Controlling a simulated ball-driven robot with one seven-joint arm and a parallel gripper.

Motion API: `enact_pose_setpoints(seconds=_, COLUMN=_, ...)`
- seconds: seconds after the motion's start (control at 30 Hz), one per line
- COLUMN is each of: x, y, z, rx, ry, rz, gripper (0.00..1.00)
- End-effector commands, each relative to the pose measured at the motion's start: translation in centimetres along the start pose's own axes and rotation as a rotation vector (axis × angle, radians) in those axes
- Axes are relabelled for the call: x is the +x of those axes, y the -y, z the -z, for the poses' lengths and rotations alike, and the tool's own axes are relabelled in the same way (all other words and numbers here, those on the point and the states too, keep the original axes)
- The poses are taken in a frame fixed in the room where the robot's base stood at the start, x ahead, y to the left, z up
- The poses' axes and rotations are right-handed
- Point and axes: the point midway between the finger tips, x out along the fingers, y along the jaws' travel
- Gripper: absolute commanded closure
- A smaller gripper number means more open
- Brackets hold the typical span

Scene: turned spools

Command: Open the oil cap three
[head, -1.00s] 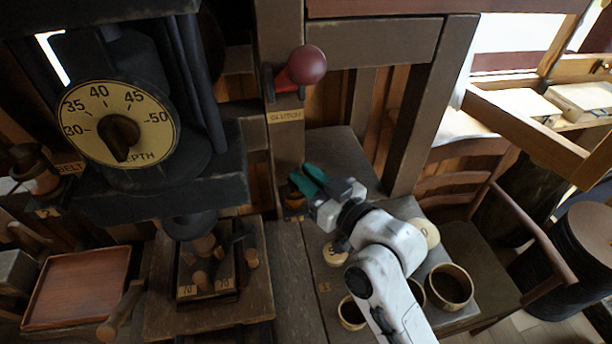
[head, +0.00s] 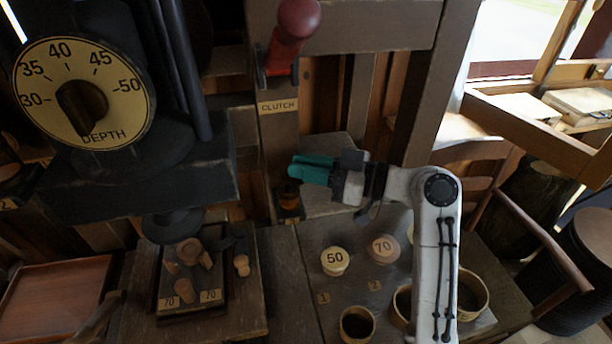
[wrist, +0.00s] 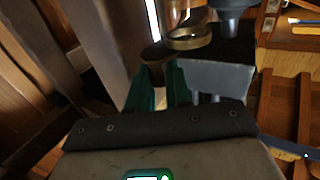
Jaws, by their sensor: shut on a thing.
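A small amber oil cup (head: 289,194) stands at the foot of the clutch post in the head view. A glass cup with a brass rim (wrist: 190,38) shows at the top of the wrist view. My gripper (head: 294,168) points left, just above the amber cup, its teal fingers close together. In the wrist view my gripper (wrist: 158,82) is shut on a brown round cap (wrist: 155,53) beside the brass rim. The fingers hide part of the cap, and I cannot tell whether it is still joined to the cup. No number three is readable on it.
A red-handled clutch lever (head: 294,32) rises above the gripper on the wooden post. A depth dial (head: 84,95) is at left. Round lids marked 50 (head: 335,260) and 70 (head: 382,248) lie on the bench, with open round boxes (head: 357,323) nearer.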

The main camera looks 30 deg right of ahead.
Motion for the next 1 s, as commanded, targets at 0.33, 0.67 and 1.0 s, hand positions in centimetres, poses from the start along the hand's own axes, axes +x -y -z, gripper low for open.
enact_pose_setpoints(seconds=0.33, x=0.18, y=-0.29, z=-0.24, rx=0.003, ry=0.005, rz=0.096, gripper=1.0)
enact_pose_setpoints(seconds=0.67, x=0.2, y=-0.25, z=-0.3, rx=0.005, ry=0.008, rz=0.105, gripper=1.0)
enact_pose_setpoints(seconds=1.0, x=0.19, y=-0.28, z=-0.21, rx=0.004, ry=0.005, rz=0.103, gripper=0.61)
